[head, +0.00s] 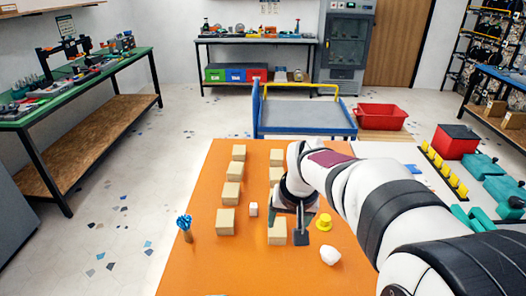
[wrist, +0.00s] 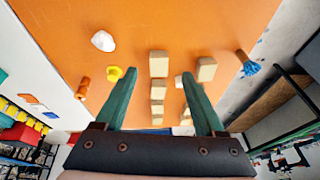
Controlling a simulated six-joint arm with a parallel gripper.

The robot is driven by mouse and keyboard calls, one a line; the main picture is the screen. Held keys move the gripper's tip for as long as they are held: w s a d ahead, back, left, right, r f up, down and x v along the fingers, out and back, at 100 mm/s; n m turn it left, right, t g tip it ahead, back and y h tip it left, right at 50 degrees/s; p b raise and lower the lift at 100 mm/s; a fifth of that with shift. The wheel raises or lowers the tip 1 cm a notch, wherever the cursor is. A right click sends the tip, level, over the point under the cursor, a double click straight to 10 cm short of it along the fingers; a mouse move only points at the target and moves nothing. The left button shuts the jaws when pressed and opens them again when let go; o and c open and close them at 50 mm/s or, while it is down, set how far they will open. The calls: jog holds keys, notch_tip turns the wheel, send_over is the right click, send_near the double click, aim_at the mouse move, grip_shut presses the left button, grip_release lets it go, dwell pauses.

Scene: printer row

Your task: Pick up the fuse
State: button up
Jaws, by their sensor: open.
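No object is plainly recognisable as the fuse. Small candidates on the orange table (head: 190,270) are a pale block-like piece (head: 253,209), left of my gripper, and a yellow stepped piece (head: 324,223), right of it. The wrist view also shows an orange-brown cylinder (wrist: 82,88) at the left; I cannot make it out in the head view. My gripper (head: 287,226) is open and empty above the table, near a wooden block (head: 277,236). In the wrist view its two green fingers (wrist: 158,75) stand wide apart, with wooden blocks (wrist: 158,63) seen between them.
Wooden blocks (head: 225,221) stand in two rows. A blue cart (head: 305,118) and red bin (head: 381,116) are behind. The table's front left is mostly clear.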

aim_at(254, 205)
jog(key=w+a+f+n+t, duration=0.15)
jog(key=w+a+f, duration=0.25)
jog(key=w, duration=0.4)
jog(key=w+a+f+n+t, duration=0.1)
jog(key=w+a+f+n, duration=0.15)
jog(key=w, duration=0.65)
jog(key=shift+m, duration=0.5)
jog(key=x, duration=0.5)
jog(key=a+x, duration=0.1)
jog(key=x, duration=0.9)
jog(key=shift+s+a+f, duration=0.1)
jog(key=shift+a+f, duration=0.25)
grip_shut()
